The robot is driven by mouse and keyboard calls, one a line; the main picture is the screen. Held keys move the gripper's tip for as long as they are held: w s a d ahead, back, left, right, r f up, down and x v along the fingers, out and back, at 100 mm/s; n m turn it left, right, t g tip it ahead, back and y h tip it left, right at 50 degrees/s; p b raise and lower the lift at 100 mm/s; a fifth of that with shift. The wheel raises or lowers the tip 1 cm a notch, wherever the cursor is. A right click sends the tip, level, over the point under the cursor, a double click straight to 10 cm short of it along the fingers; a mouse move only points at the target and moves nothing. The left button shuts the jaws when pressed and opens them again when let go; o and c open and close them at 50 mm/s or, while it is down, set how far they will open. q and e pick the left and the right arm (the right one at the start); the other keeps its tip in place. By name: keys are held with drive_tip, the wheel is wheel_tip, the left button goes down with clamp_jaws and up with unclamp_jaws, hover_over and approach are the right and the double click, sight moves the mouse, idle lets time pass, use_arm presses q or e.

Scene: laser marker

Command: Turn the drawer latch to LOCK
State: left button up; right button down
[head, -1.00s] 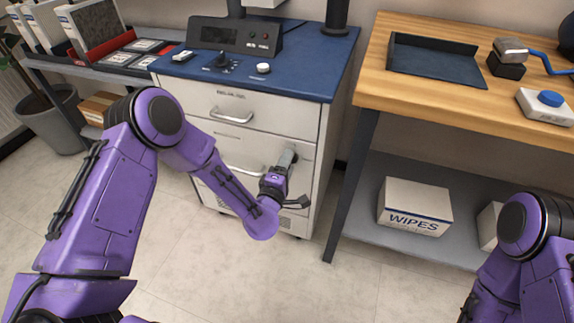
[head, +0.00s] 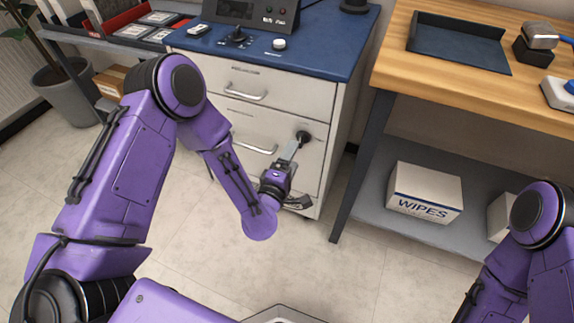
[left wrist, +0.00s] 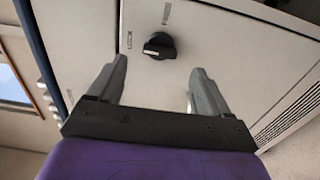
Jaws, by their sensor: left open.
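The drawer latch is a black round knob (head: 303,137) on the white cabinet's (head: 262,115) lower drawer front, near its right edge. In the left wrist view the knob (left wrist: 159,46) has a raised grip bar lying roughly sideways. One printed label (left wrist: 129,40) is left of it and another (left wrist: 166,12) is above; the lettering is too small to read surely. My left gripper (head: 290,151) is open and points at the knob. In the wrist view its two fingers stand apart on either side of the knob, with clear gaps. My right gripper is out of view.
A blue top (head: 330,42) with a control box covers the cabinet. Drawer handles (head: 245,91) stick out left of the knob. A wooden table (head: 470,85) stands to the right, with a WIPES box (head: 424,190) on its lower shelf. The floor in front is clear.

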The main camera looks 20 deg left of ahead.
use_arm(q)
drive_tip(key=s, duration=0.4)
drive_tip(key=shift+s+a, duration=0.1)
drive_tip(key=shift+s, duration=0.1)
drive_tip(key=s+a+f+m+g+y, duration=0.1)
drive_tip(key=s+a+f+m+g, duration=0.1)
drive_tip(key=s+f+m+g, duration=0.4)
drive_tip(key=s+a+f+m+g, duration=0.3)
drive_tip(key=s+f, duration=0.2)
drive_tip(key=f, duration=0.3)
drive_tip(key=s+a+f+m+g+y, duration=0.1)
drive_tip(key=s+a+f+g+y, duration=0.2)
drive_tip(key=s, duration=0.5)
drive_tip(key=s+a+f+m+g, duration=0.1)
drive_tip(key=s+a+f+g, duration=0.2)
drive_tip(key=s+a, duration=0.35)
wheel_tip(320, 180, up, 19)
drive_tip(key=s+d+p, duration=0.1)
drive_tip(key=p, duration=1.8)
drive_tip(key=shift+d, duration=0.3)
